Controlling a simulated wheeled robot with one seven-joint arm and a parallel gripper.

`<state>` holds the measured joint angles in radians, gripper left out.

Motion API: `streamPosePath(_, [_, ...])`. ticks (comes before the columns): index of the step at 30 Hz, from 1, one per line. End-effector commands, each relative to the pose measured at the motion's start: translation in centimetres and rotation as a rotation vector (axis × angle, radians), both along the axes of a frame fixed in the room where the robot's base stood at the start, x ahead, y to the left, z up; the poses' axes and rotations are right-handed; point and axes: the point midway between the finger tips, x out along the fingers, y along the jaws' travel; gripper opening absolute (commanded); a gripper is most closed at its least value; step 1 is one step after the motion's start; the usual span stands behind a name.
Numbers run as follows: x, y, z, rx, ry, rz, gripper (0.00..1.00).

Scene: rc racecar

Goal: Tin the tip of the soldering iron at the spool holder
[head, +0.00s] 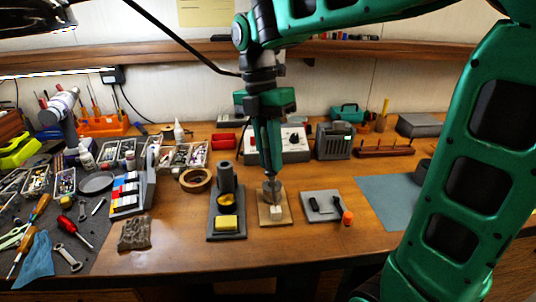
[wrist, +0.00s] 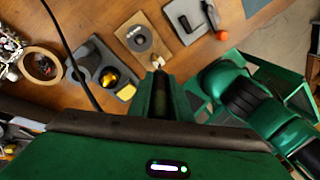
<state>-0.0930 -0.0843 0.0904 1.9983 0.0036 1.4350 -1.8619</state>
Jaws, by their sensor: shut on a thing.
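The spool holder is a small wooden board (head: 264,219) with a grey spool (head: 272,190) at its back and a pale block (head: 277,210) at its front. In the wrist view the spool (wrist: 138,38) and block (wrist: 157,62) lie just beyond my fingers. My gripper (head: 271,173) points down over the spool holder, shut on the soldering iron, which is mostly hidden between the fingers. I cannot tell whether its tip touches anything. The soldering stand (head: 227,177), left of the board, has a yellow sponge (head: 227,222) and brass wool (head: 226,199).
A black cable (wrist: 70,50) runs past my gripper on the left. A blue-grey mat (head: 388,200) lies farther right.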

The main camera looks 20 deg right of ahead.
Motion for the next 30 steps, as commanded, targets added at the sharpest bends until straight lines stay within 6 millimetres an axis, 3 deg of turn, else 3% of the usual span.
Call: streamPosePath(30, [0.03,0.0,-0.69,0.0,0.0,0.0,0.0])
